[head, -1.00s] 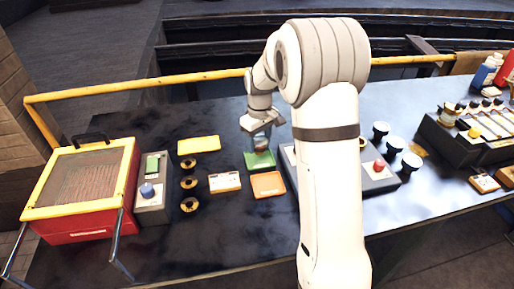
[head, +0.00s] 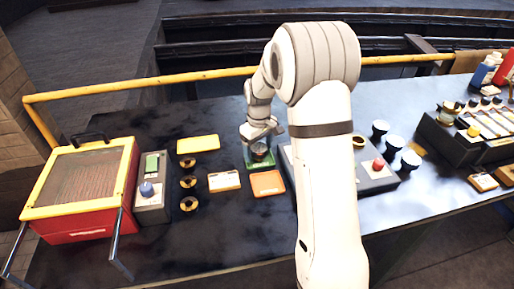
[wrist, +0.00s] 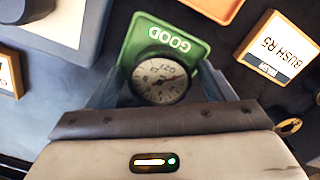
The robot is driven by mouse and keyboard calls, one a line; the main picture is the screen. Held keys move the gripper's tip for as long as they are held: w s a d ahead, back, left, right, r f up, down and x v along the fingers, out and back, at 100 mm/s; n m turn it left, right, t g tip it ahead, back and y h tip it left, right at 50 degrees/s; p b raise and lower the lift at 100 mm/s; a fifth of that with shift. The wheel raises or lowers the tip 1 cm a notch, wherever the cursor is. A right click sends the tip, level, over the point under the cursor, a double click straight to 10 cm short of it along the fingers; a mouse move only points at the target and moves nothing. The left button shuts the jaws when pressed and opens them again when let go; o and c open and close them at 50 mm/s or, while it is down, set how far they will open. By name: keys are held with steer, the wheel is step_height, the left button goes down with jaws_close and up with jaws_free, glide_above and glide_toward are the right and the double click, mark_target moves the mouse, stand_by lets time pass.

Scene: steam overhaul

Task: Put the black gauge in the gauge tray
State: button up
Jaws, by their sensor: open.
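The black-rimmed gauge (wrist: 160,79) has a pale dial and lies over the lower part of a green tray marked GOOD (wrist: 190,35) in the wrist view. In the head view the gauge (head: 259,151) is a small dark round shape on the green tray (head: 262,163). My gripper (wrist: 158,92) is open, its fingers on either side of the gauge; whether they touch it I cannot tell. In the head view my gripper (head: 260,142) is down at the tray and partly covers it. No tray labelled for gauges can be read.
An orange tray (head: 267,183) and a BUSH R5 box (wrist: 275,47) lie close by. A grey box with a red button (head: 378,164) stands right, partly behind my arm. Several white-topped black pieces (head: 395,143) stand beyond. A red-yellow case (head: 80,190) is at left.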

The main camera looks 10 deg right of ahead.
mark_target(259, 147)
steer(key=shift+r, duration=0.1)
step_height(259, 147, up, 12)
steer(key=s+r+m+t, duration=0.1)
steer(key=s+m, duration=0.5)
steer(key=s, duration=2.2)
steer(key=shift+s+a+t, duration=0.15)
steer(key=shift+s+t, duration=0.15)
steer(key=shift+t, duration=0.5)
